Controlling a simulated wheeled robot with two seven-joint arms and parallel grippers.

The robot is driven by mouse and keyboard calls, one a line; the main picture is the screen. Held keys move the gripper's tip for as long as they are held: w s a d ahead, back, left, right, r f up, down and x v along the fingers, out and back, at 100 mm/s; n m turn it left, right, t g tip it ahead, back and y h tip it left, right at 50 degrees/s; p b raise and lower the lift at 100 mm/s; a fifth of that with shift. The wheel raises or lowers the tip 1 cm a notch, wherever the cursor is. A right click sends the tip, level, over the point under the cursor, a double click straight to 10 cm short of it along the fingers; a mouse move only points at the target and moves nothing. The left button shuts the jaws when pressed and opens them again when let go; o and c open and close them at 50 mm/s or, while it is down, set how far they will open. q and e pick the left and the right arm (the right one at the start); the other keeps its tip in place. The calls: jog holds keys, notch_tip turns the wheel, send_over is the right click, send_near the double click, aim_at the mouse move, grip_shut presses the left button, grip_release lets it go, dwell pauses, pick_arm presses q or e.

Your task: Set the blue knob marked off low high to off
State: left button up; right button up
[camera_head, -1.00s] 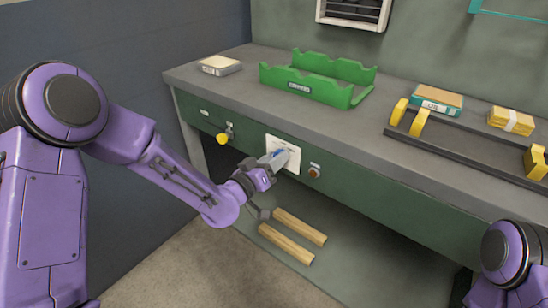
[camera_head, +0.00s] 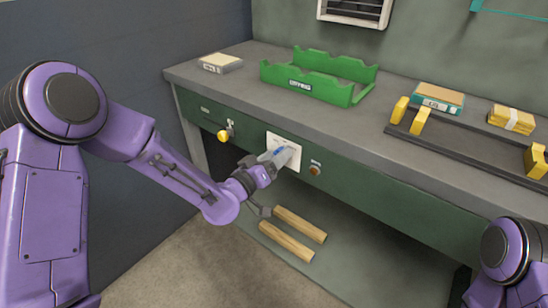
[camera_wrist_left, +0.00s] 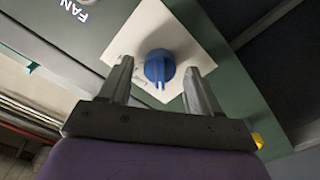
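The blue knob (camera_wrist_left: 160,68) sits on a white plate (camera_wrist_left: 205,58) on the green bench front. In the left wrist view its raised grip points down toward the gripper base. The lettering on the plate is too small to read. My left gripper (camera_wrist_left: 158,68) is open, with one finger on each side of the knob and a visible gap on both sides. In the head view the left gripper (camera_head: 277,158) is at the white plate (camera_head: 292,148) and mostly covers the knob (camera_head: 279,152). My right gripper is out of view.
A yellow knob (camera_head: 223,136) is left of the plate and a brown button (camera_head: 314,170) right of it. The bench top (camera_head: 300,117) holds a green tray (camera_head: 308,88) and boxes.

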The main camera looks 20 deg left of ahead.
pick_arm(q)
jog(key=v, duration=1)
jog(key=shift+s, duration=0.25)
jog(key=shift+a, duration=0.1)
